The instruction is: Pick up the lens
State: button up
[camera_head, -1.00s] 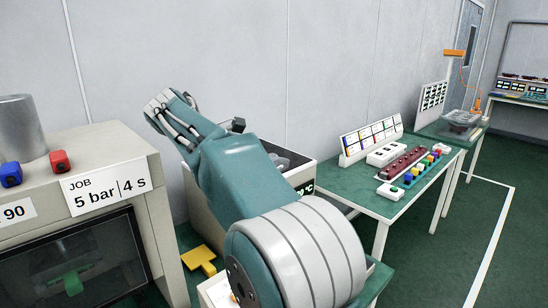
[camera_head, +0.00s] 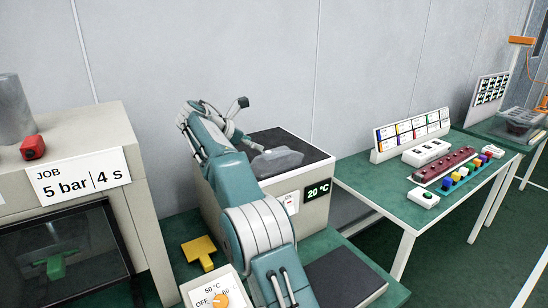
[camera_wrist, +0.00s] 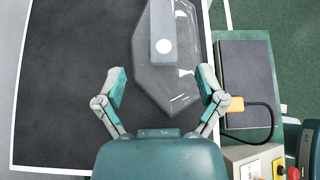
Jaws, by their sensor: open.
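The lens (camera_head: 278,160) is a clear, faceted shell lying on the dark top of the box-shaped heater unit. In the wrist view the lens (camera_wrist: 180,85) shows a pointed near end and a grey strip with a white dot on it. My gripper (camera_wrist: 162,82) is open, its two fingers spread to either side of the lens's near end. No contact with the lens can be seen. In the head view my gripper (camera_head: 238,134) is partly hidden behind my arm, above the left part of the plate.
The heater unit (camera_head: 318,212) has a 20 °C display. A dark pad (camera_head: 345,275), a yellow block (camera_head: 198,250) and a dial box (camera_head: 212,292) lie nearby. A press cabinet (camera_head: 110,140) stands at left. A green table (camera_head: 385,190) with coloured parts stands at right.

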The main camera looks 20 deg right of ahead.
aim_at(274, 151)
jog(key=x, duration=0.7)
jog(key=shift+s+d+r, duration=0.1)
jog(key=shift+s+d, duration=0.05)
jog(key=shift+d, duration=0.45)
jog(key=shift+d+f, duration=0.15)
jog(key=shift+f, duration=0.1)
jog(key=shift+a, duration=0.4)
jog(key=shift+d, duration=0.3)
jog(key=c, duration=1.1)
jog(key=shift+d+f, duration=0.1)
jog(key=shift+d, duration=0.1)
grip_shut()
